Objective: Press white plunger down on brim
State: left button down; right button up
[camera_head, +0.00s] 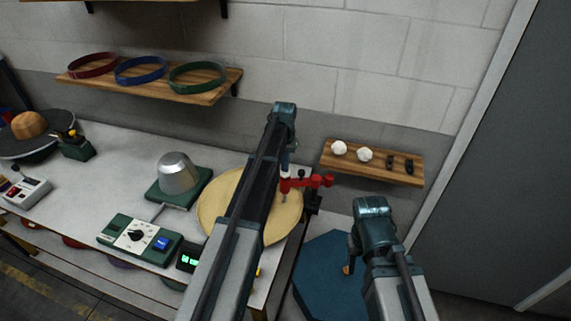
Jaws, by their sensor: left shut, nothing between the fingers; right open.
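A round tan brim (219,197) lies flat at the right end of the table, partly covered by my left arm. A red clamp-like fixture (313,181) stands at its right side, with a small pale rod (284,197) below it over the brim. I cannot clearly make out a white plunger. My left gripper (286,168) points down by the red fixture and is shut and empty; its fingertips are largely hidden, and contact cannot be told. My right gripper (349,264) is open, low over a dark blue octagonal surface (321,285), mostly hidden by its own arm.
A metal dome (178,172) on a green base and a green control box (140,240) stand left of the brim. A wall shelf (210,94) holds three coloured bands. A smaller shelf (399,179) holds two white balls and dark pieces. A grey door panel is at the right.

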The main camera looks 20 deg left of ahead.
pick_arm(q)
jog(key=shift+s, duration=0.2)
jog(key=shift+w+r+p, duration=0.15)
jog(key=shift+r+p, duration=0.3)
jog(key=shift+p, duration=0.25)
jog(key=shift+r+p, duration=0.7)
jog(key=shift+r, duration=0.05)
notch_tip(320, 180, up, 8)
jog(key=p, duration=0.8)
jog(key=shift+r, duration=0.2)
jog(key=shift+w, duration=0.1)
jog(key=s+d+f+m+b, duration=0.1)
jog(key=s+d+f+b, duration=0.5)
jog(key=s, duration=0.4)
jog(key=s+d+f+m+b, duration=0.1)
jog(key=s+d+f+b, duration=0.5)
jog(key=s, duration=0.4)
jog(key=s+d+f+m+y+b, duration=0.1)
jog(key=s+d+f+b, duration=0.5)
jog(key=s, duration=0.5)
jog(key=shift+d+f+m, duration=0.15)
jog(key=shift+d+m, duration=0.2)
jog(key=shift+m, duration=0.05)
